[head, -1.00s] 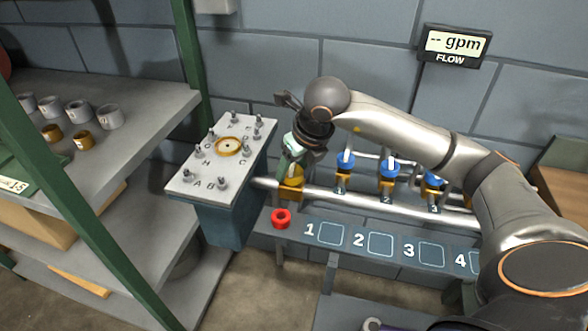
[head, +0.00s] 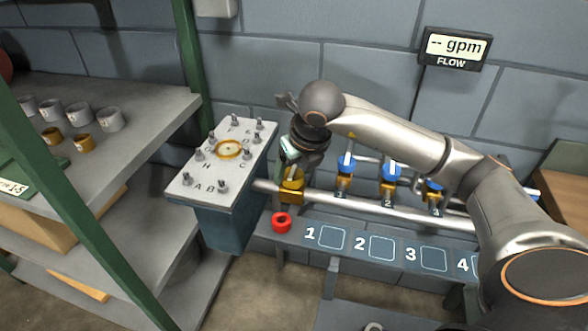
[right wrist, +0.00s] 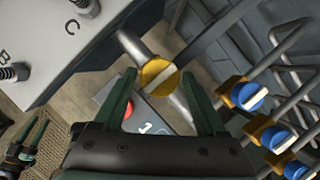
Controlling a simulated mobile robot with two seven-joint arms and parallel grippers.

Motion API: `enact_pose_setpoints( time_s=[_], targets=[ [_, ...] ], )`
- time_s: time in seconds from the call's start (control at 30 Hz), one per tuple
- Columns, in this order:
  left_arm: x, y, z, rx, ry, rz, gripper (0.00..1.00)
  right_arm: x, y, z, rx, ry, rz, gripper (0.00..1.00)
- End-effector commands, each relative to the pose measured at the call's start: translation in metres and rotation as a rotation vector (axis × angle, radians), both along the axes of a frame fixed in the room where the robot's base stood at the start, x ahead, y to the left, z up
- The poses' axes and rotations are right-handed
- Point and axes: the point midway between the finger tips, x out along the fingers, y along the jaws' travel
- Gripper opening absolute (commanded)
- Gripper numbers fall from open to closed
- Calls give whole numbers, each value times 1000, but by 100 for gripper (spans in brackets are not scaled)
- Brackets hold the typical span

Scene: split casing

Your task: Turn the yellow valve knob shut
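The yellow valve knob (head: 292,179) sits on the large pipe just right of the casing. In the right wrist view the knob (right wrist: 158,77) carries a pale bar lying crosswise to the pipe. My right gripper (head: 289,152) is above the knob, pointing down. In the right wrist view my right gripper (right wrist: 163,90) is open, its green fingers well apart with the knob between and beyond them; no contact shows. What looks like my left gripper (right wrist: 28,138) is at the lower left of that view, too small to read; it does not show in the head view.
The split casing (head: 206,183) with studs stands left of the knob. Several blue-handled valves, one here (head: 346,162), stand to the right. The flow display (head: 456,47) reads "-- gpm". A shelf (head: 150,110) is at left.

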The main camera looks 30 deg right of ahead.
Motion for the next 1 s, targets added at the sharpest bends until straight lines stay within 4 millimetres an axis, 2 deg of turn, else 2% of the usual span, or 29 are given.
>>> enact_pose_setpoints(
  time_s=[0.03, 0.13, 0.47, 0.57, 0.8, 1.0],
  targets=[
    [0, 0, 0, 0, -1, 0, 50, 0, 0, 0, 0, 0, 0, 80],
    [0, 0, 0, 0, -2, 0, 50, 0, 0, 0, 0, 0, 1, 90],
    [1, 0, 1, -1, -3, 0, 50, -2, 0, 6, 0, -3, 2, 90],
    [1, 0, 1, -1, -3, 0, 50, -6, 1, 19, 0, -5, 2, 90],
    [1, 0, 2, 1, -3, 0, 50, -26, 3, 68, -1, -7, 2, 90],
    [1, 1, 3, 1, -5, 1, 50, -40, 4, 101, 1, -4, 2, 90]
  ],
)
